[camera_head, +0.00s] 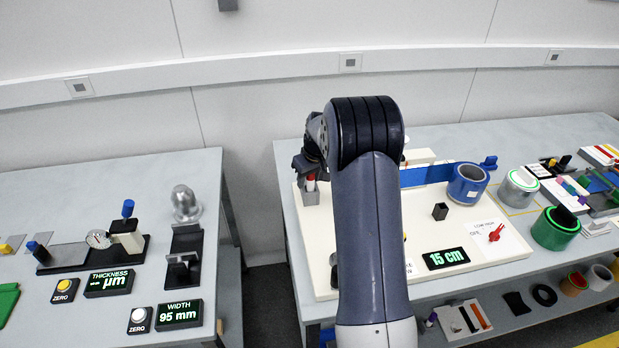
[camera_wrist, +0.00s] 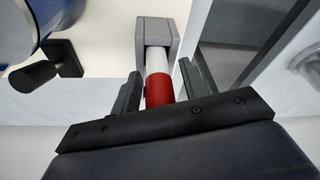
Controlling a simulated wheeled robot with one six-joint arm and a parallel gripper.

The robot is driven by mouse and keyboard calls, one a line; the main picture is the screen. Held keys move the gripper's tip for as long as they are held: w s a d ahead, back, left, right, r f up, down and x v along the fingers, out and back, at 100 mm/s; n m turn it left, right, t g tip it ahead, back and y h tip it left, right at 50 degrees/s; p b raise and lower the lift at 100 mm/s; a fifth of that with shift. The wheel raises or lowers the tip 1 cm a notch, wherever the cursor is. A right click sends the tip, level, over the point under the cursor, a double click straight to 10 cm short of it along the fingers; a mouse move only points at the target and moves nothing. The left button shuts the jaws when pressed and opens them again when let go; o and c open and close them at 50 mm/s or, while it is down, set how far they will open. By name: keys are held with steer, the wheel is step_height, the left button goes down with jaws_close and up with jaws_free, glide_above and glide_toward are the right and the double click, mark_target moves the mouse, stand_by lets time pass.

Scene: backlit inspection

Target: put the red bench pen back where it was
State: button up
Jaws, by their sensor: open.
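The red bench pen (camera_head: 310,183) stands in a small grey holder (camera_head: 311,198) at the left end of the white board. In the wrist view, the pen's red part (camera_wrist: 159,91) and white part run down into the grey holder (camera_wrist: 154,27). My gripper (camera_wrist: 162,70) has its two dark fingers apart, one on each side of the pen. A gap shows beside the pen, so the fingers do not appear closed on it. In the head view my gripper (camera_head: 309,162) is just above the holder, partly hidden by my arm.
On the white board (camera_head: 310,240) stand a blue ring (camera_head: 467,184), a small black holder (camera_head: 440,211), a red knob (camera_head: 495,233) and a 15 cm display (camera_head: 445,258). A green ring (camera_head: 556,229) stands to the right. A gap separates the left bench (camera_head: 80,190) from this one.

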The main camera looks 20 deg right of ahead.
steer(key=b+v, duration=0.1)
steer(key=v, duration=1.1)
steer(key=shift+b, duration=0.35)
steer(key=shift+d, duration=0.15)
